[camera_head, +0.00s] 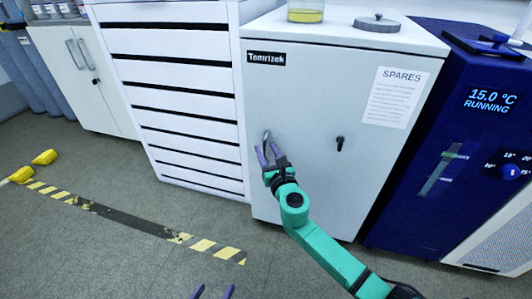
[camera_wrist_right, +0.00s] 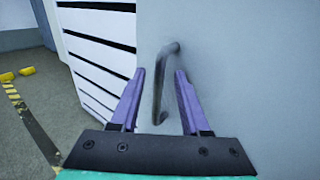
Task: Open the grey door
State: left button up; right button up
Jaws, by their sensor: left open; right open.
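My right gripper (camera_head: 268,154), on a green arm, is open at the handle. In the right wrist view, the handle (camera_wrist_right: 159,90) shows between the two purple fingers (camera_wrist_right: 157,95), with gaps on both sides. A black latch or key (camera_head: 340,143) sits on the door right of the handle. My left gripper (camera_head: 213,292) shows only as two spread purple fingertips at the bottom edge and is open.
A white drawer stack (camera_head: 175,90) stands left of the cabinet, a dark blue unit (camera_head: 440,150) right of it. A beaker (camera_head: 305,12) of yellow liquid stands on top. Worn hazard tape (camera_head: 130,220) marks the floor, which is clear before the door.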

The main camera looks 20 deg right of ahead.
jog(key=shift+w, duration=0.35)
grip_shut()
dwell(1.2)
